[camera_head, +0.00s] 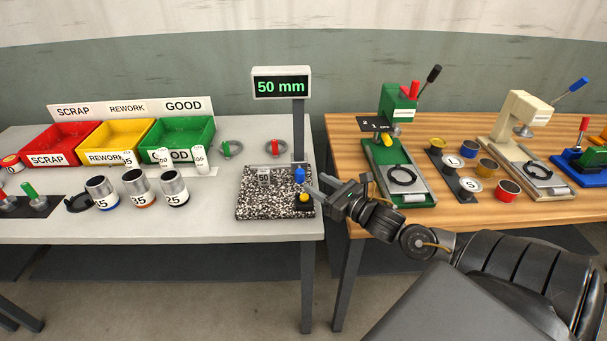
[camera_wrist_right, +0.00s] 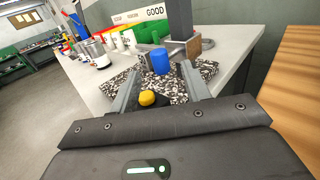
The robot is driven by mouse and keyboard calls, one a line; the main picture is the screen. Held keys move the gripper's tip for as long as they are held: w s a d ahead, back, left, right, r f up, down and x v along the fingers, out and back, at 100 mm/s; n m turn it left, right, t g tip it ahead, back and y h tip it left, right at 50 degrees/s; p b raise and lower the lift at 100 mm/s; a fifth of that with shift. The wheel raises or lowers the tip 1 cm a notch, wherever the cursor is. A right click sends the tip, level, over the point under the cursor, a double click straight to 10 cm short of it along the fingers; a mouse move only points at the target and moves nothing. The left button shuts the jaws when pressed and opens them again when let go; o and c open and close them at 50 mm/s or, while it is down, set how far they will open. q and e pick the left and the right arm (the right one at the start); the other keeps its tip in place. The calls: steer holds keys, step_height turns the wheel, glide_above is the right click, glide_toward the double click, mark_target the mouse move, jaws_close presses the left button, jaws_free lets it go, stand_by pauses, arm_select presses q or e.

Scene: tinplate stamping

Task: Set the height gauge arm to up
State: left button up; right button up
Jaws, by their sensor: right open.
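The height gauge stands on a speckled granite plate (camera_head: 262,205) at the right end of the grey table, with a dark post (camera_head: 298,130) and a display (camera_head: 281,84) reading "50 mm". A blue knob (camera_head: 299,174) stands near the plate's right side, above a yellow button (camera_head: 304,198). I cannot clearly tell the arm's setting. My right gripper (camera_head: 314,184) reaches in from the right, close to the knob. In the right wrist view its open fingers lie either side of the blue knob (camera_wrist_right: 160,61) and yellow button (camera_wrist_right: 147,98), with nothing gripped. My left gripper is not in view.
Red (camera_head: 60,144), yellow (camera_head: 110,140) and green (camera_head: 180,135) bins stand at the back left, with several labelled tins in front. The wooden table (camera_head: 455,130) at right holds a green press (camera_head: 397,150) and a cream press (camera_head: 519,125). A gap separates the tables.

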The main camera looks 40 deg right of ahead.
steer(key=w, duration=0.3)
steer(key=shift+a+r, duration=0.2)
steer(key=shift+w+a+f+p, duration=0.15)
steer(key=shift+w+p, duration=0.3)
steer(key=shift+w, duration=0.5)
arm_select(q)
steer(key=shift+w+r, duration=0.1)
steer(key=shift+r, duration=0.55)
arm_select(e)
steer(key=shift+w+a, duration=0.1)
steer(key=shift+w, duration=0.35)
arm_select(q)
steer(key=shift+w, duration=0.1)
arm_select(e)
steer(key=shift+c, duration=0.5)
jaws_close()
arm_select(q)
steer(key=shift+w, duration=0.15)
